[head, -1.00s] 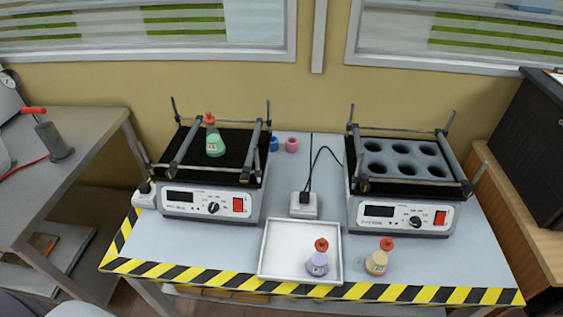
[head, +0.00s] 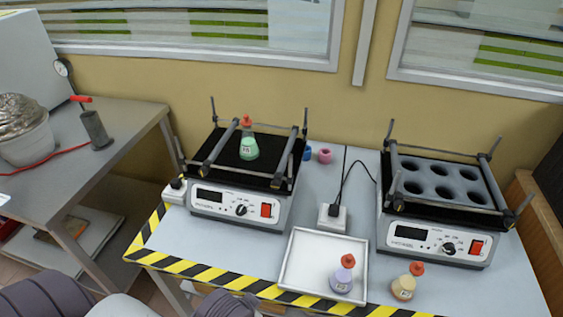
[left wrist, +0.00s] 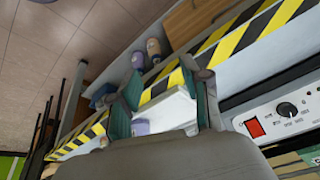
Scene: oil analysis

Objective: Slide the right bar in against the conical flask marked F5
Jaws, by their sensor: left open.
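The conical flask (head: 248,148) with green liquid and a red stopper stands upright on the black platform of the left shaker (head: 238,195). Its label is too small to read surely. The right bar (head: 285,157) runs front to back on the flask's right, with a clear gap between them. The left bar (head: 220,147) lies close on the flask's left; I cannot tell whether they touch. My left gripper (left wrist: 162,68) is open and empty in the left wrist view, with the table's striped edge and white tray beyond it. It is not in the head view, and my right gripper is in neither view.
The white tray (head: 290,270) holds a lavender flask (head: 342,279); a yellowish flask (head: 403,287) stands right of it. A second shaker (head: 430,235) with a holed rack stands at the right. A socket and cable (head: 331,217) sit between the shakers.

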